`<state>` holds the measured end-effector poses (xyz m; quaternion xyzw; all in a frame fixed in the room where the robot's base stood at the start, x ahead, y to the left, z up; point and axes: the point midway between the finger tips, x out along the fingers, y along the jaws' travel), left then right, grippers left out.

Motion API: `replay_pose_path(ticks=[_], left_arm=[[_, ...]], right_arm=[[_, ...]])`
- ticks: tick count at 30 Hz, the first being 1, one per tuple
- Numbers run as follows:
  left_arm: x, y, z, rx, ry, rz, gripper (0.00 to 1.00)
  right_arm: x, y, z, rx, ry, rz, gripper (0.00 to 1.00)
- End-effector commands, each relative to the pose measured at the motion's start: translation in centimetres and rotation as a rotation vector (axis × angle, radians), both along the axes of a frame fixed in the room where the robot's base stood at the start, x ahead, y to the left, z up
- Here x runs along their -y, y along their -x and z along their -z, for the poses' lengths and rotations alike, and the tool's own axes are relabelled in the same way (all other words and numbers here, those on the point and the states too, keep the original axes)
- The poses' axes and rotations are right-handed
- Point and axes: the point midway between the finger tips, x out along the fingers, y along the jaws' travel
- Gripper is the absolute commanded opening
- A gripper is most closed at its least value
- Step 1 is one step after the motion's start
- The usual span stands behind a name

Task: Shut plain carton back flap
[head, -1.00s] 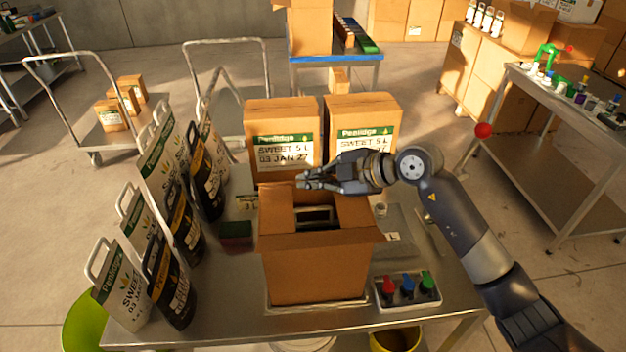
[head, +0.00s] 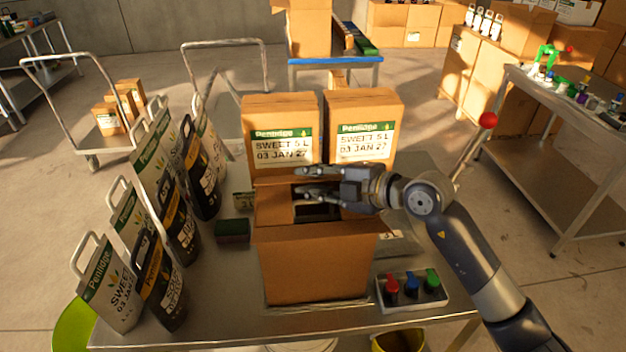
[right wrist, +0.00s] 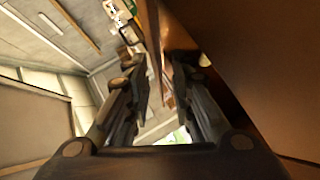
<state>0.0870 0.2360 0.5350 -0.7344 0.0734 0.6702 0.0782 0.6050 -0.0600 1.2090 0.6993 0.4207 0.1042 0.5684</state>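The plain carton (head: 315,270) stands open on the metal table, its front flap (head: 315,236) folded outward. Its side flaps (head: 272,208) flank the dark opening. The back flap (head: 275,181) shows as a brown strip at the carton's rear edge, partly hidden by my right gripper. My right gripper (head: 300,180) reaches in from the right, over the rear of the carton, fingers apart and pointing left. In the right wrist view, a brown cardboard edge (right wrist: 155,45) shows between the spread fingers (right wrist: 157,75); I cannot tell whether they touch it. My left gripper is out of view.
Two labelled Penlidge cartons (head: 281,135) stand close behind the plain carton.

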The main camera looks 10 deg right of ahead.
Motion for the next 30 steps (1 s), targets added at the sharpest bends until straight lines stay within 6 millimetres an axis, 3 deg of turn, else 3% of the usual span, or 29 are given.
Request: replay_pose_path(ticks=[11,24,30], left_arm=[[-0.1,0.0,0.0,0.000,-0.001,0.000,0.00],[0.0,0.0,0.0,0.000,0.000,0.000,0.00],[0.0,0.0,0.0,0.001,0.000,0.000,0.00]], right_arm=[[0.8,0.5,-0.3,0.000,0.001,0.002,0.23],[6.8,5.9,-3.1,0.001,0.003,0.002,0.23],[8.3,7.3,-3.8,-0.002,0.002,0.001,0.23]])
